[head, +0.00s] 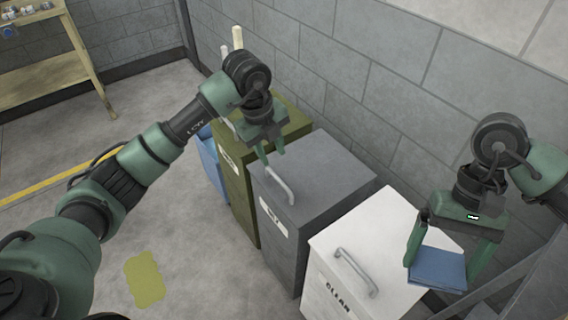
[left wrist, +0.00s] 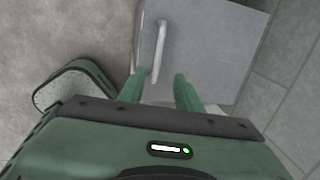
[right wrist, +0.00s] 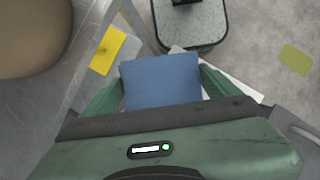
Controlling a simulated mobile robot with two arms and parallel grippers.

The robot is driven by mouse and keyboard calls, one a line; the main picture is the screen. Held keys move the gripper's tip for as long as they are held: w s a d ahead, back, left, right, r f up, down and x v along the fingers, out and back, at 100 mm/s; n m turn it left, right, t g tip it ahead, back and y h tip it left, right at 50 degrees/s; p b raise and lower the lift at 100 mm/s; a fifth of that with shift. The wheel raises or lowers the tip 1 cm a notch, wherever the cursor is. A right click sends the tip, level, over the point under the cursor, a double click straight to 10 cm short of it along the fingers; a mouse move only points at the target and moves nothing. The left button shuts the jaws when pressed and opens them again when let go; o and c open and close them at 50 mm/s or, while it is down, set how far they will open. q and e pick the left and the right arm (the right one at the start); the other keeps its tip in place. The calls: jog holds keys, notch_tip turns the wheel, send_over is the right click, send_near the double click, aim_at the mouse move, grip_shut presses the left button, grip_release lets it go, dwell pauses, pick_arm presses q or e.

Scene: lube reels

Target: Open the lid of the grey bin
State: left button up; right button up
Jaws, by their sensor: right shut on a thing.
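The grey bin (head: 285,235) stands between the green bin and the white bin with its lid (head: 320,175) down. A light bar handle (head: 279,186) is on the lid, and this handle also shows in the left wrist view (left wrist: 160,48). My left gripper (head: 270,158) is open and empty, just above the handle's far end. In the left wrist view the handle lies ahead, its near end close to the left finger; I cannot tell if they touch. My right gripper (head: 450,262) is shut on a folded blue cloth (head: 437,270), also in the right wrist view (right wrist: 161,82).
The white bin (head: 365,240), marked CLEAN, is closed below my right gripper. The green bin (head: 238,170) and a blue bin (head: 209,155) stand beyond the grey one. A block wall (head: 370,85) runs behind them. A yellow-green patch (head: 145,278) lies on the otherwise clear floor.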

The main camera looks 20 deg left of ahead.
aim_at(280, 181)
pick_arm(q)
jog(key=f, duration=0.3)
jog(key=d+f, duration=0.1)
jog(key=f, duration=0.3)
jog(key=w+f, duration=0.1)
jog(key=f, duration=0.3)
jog(key=shift+w+d+p, duration=0.1)
jog(key=shift+d+p, duration=0.1)
jog(key=shift+p, duration=0.2)
grip_shut()
jog(key=shift+r, duration=0.1)
dwell(0.7)
